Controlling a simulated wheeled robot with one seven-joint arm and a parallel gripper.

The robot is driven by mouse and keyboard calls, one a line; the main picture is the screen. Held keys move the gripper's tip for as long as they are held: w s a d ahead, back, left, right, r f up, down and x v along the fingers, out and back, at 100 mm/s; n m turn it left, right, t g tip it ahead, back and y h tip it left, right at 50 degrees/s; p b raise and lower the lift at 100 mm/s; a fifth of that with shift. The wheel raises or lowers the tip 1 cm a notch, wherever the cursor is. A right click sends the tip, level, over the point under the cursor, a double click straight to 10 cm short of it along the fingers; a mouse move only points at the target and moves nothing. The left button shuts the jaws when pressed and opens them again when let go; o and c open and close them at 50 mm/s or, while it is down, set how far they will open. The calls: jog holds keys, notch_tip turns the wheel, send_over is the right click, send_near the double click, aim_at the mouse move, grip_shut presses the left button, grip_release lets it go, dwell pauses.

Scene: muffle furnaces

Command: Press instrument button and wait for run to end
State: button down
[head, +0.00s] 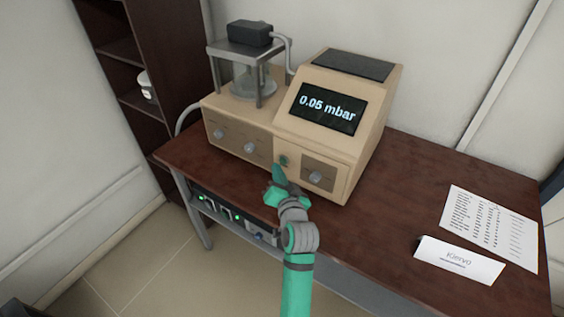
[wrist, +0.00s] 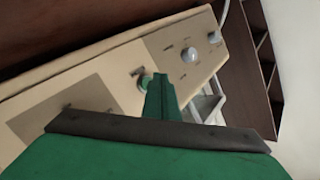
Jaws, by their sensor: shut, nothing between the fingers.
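The beige instrument (head: 290,125) stands on the dark red-brown table, with a black display (head: 327,108) reading "0.05 mbar". Part of the button is hidden behind the fingers in that view.
A printed sheet (head: 492,226) and a white name card (head: 458,260) lie at the table's right. A rack unit with green lights (head: 225,212) sits under the tabletop. A dark shelf (head: 135,75) stands at the left.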

jog(key=shift+w+d, duration=0.1)
jog(key=shift+w, duration=0.05)
jog(key=shift+w+d, duration=0.15)
jog(key=shift+w, duration=0.05)
jog(key=shift+w+d, duration=0.3)
jog(key=shift+w, duration=0.05)
dwell(1.1)
dwell(0.4)
jog(key=shift+s+a, duration=0.55)
jog(key=shift+s, duration=0.15)
jog(key=shift+s, duration=0.1)
jog(key=shift+s+a, duration=0.75)
jog(key=shift+s, duration=0.25)
jog(key=shift+s+a, duration=0.75)
jog(key=shift+s, duration=0.2)
